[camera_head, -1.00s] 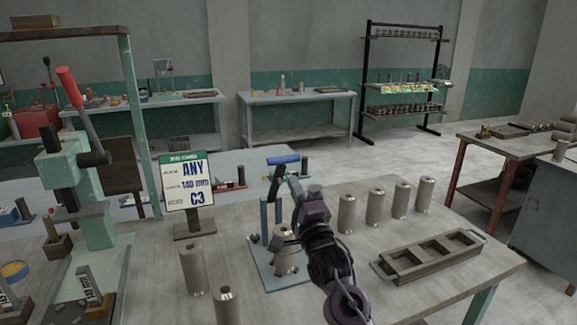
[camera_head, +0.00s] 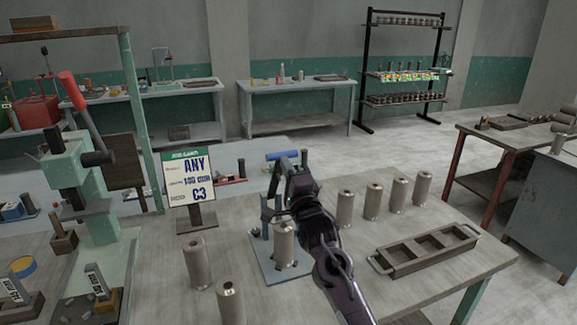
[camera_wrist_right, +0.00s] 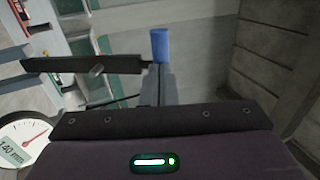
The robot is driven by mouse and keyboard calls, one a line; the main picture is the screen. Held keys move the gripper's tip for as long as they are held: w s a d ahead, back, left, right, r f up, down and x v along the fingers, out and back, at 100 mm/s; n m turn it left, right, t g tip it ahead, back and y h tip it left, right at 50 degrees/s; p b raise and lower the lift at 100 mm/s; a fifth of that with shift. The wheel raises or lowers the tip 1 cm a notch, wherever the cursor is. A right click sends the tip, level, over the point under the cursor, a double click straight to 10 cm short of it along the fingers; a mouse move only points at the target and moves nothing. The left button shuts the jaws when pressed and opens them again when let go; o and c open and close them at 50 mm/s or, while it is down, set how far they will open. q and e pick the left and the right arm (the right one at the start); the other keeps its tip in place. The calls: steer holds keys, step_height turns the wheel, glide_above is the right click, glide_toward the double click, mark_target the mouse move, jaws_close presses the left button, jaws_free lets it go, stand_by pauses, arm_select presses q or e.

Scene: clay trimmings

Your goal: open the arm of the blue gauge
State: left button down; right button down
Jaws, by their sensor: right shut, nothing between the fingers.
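The blue gauge stands on a blue-grey base plate (camera_head: 262,262) on the near table, with a blue handle (camera_head: 283,156) at its top. A metal cylinder (camera_head: 284,244) stands upright on the plate. My right gripper (camera_head: 291,168) is shut and empty, close by the handle and partly hiding the gauge's arm. In the right wrist view the blue handle (camera_wrist_right: 160,45) shows just past my finger tips (camera_wrist_right: 167,72); I cannot tell whether they touch. A dark bar (camera_wrist_right: 85,65) runs left from there. A dial (camera_wrist_right: 25,135) with a red needle and a 140 mm label shows at lower left. My left gripper is out of view.
A job card (camera_head: 192,178) reading ANY, 140 mm, C3 stands left of the gauge. Several metal cylinders (camera_head: 373,202) stand to the right, near an empty compartment tray (camera_head: 425,250). Two more cylinders (camera_head: 229,298) stand in front. A green press (camera_head: 95,190) is at left.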

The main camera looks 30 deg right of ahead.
steer(key=w+r+p, duration=0.1)
steer(key=w+r+g+p, duration=0.1)
steer(key=p, duration=0.1)
steer(key=w+r+g+p, duration=0.1)
steer(key=p, duration=0.1)
steer(key=shift+w+d, duration=0.3)
steer(key=shift+d, duration=0.1)
steer(key=shift+f, duration=0.15)
steer(key=shift+a+f+y, duration=0.1)
steer(key=shift+y, duration=0.3)
